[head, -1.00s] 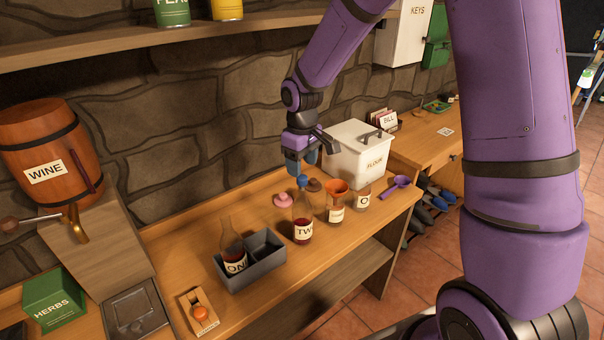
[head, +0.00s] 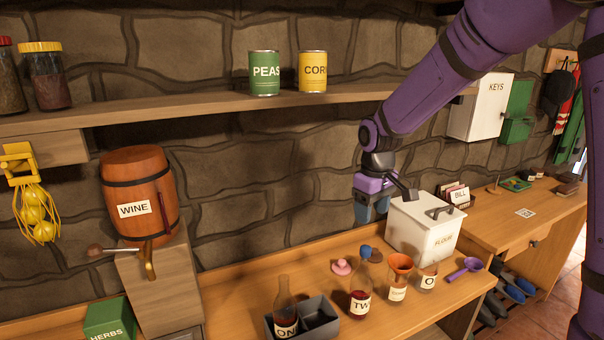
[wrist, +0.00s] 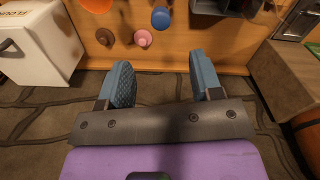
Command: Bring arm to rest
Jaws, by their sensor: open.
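My purple arm reaches in from the upper right in the head view. My gripper (head: 372,208) hangs pointing down in front of the stone wall, left of the white flour bin (head: 424,230). In the wrist view my gripper (wrist: 160,82) shows two blue fingers set wide apart with nothing between them. Beyond the fingertips are a pink stopper (wrist: 143,38), a blue stopper (wrist: 161,17) and a brown stopper (wrist: 105,37) over the wooden counter. The fingers look clear of all of these.
Bottle TWO (head: 360,292), an orange funnel (head: 400,263) and a purple scoop (head: 465,268) are on the counter. Bottle ONE (head: 285,310) stands in a grey caddy (head: 319,318). A shelf (head: 200,107) with cans runs along the wall. A wine barrel (head: 140,195) stands left.

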